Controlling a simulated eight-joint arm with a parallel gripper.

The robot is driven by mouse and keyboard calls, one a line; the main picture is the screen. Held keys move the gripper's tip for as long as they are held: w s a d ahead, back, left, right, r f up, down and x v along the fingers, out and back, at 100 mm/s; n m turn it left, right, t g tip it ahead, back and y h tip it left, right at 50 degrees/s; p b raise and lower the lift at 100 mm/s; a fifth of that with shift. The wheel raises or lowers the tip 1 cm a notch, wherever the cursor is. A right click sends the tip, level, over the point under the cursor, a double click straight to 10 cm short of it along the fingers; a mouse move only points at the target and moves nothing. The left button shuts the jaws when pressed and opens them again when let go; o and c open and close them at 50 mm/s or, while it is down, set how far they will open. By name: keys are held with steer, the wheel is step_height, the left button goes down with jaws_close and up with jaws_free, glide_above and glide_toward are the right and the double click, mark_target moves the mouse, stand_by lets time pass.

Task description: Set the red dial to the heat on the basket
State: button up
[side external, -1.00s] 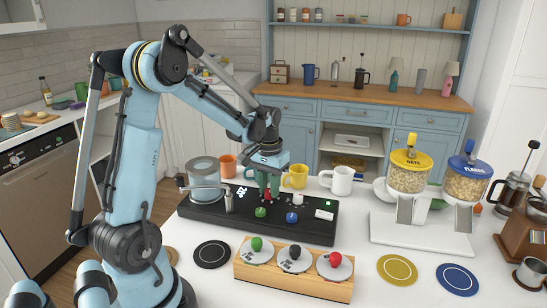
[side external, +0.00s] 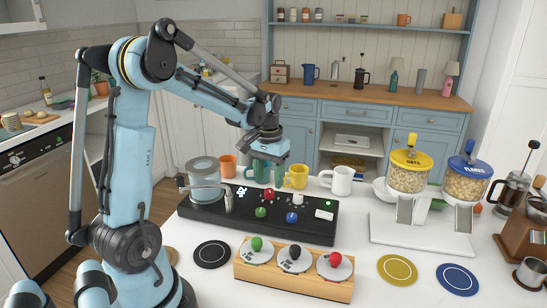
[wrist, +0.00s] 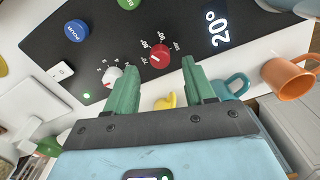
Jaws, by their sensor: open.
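The red dial (side external: 270,196) sits on the black control panel (side external: 320,232), between white and green knobs. In the wrist view the red dial (wrist: 160,56) has small numbers along one side; its exact setting is hard to read. A display reads 20° (wrist: 215,30). My gripper (side external: 266,180) is open and empty above the panel, apart from the dial. In the wrist view its green fingers (wrist: 158,64) appear on either side of the dial. A basket-like brown item (side external: 347,161) sits in the far cabinet; no heat value is readable on it.
Orange, yellow and white mugs (side external: 341,180) stand behind the panel, with a teal mug (wrist: 236,84) near my fingers. A wooden rack (side external: 290,284) lies in front; dispensers (side external: 409,172) stand right.

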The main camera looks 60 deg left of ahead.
mark_target(269, 190)
step_height(269, 190, up, 9)
stand_by(0.4)
steer(key=shift+f, duration=0.1)
steer(key=s+d+f+m+t, duration=0.1)
steer(key=s+d+m+t, duration=0.2)
steer(key=d, duration=0.7)
steer(key=s+d+f+m+t, duration=0.2)
steer(key=d+m+t, duration=0.1)
steer(key=d, duration=0.7)
steer(key=shift+s+t, duration=0.4)
steer(key=shift+t, duration=0.2)
steer(key=shift+a+f, duration=0.1)
